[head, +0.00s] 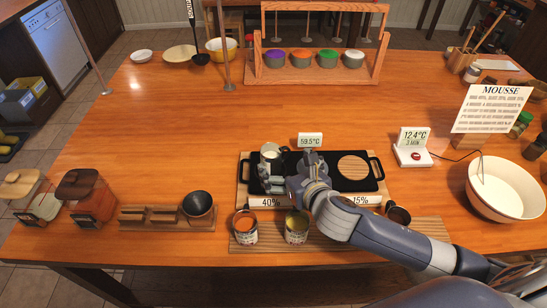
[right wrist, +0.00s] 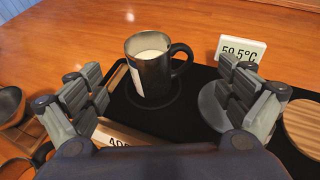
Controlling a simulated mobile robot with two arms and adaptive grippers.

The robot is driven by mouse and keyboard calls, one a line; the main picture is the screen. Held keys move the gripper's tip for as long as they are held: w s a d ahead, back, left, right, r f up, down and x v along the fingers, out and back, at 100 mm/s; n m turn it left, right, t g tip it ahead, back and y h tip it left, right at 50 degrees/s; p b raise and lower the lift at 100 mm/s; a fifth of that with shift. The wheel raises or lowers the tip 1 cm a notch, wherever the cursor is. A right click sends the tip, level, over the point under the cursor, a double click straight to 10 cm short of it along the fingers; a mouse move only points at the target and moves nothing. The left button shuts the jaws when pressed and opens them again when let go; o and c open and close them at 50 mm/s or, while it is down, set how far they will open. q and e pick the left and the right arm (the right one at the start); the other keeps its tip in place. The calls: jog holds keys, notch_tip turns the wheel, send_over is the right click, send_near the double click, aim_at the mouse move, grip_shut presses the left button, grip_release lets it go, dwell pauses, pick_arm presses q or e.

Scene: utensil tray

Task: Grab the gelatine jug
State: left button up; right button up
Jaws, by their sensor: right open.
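A dark jug (head: 269,152) with pale liquid stands upright on the left part of a black tray (head: 333,184); I take it as the gelatine jug. In the right wrist view the jug (right wrist: 152,78) has its handle to the right and a pale label on its left side. My right gripper (head: 288,173) is open and empty over the tray, on the near side of the jug. In the right wrist view its fingers (right wrist: 163,95) are spread wide, with the jug ahead between them, apart from both. My left gripper is not in view.
A display reading 59.5°C (head: 310,140) stands behind the tray. A round wooden disc (head: 353,167) lies on its right part. Two cans, one orange (head: 245,227) and one yellowish (head: 296,227), stand in front. A white bowl (head: 505,188) is at right.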

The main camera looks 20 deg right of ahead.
aim_at(280, 159)
jog(key=shift+w+f, duration=0.2)
jog(key=shift+w, duration=0.25)
jog(key=shift+w+f, duration=0.15)
jog(key=shift+w, duration=0.15)
jog(key=shift+w+f, duration=0.15)
jog(key=shift+w, duration=0.15)
jog(key=p+x, duration=0.1)
jog(key=x, duration=0.2)
jog(key=shift+w+a+f, duration=0.1)
jog(key=shift+w, duration=0.15)
jog(key=shift+w+f+p, duration=0.3)
jog(key=shift+w, duration=0.2)
jog(key=shift+c, duration=0.7)
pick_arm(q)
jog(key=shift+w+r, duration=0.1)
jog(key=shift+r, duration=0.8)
pick_arm(e)
jog(key=c, duration=1.3)
jog(key=shift+o, duration=0.2)
jog(key=shift+r, duration=0.1)
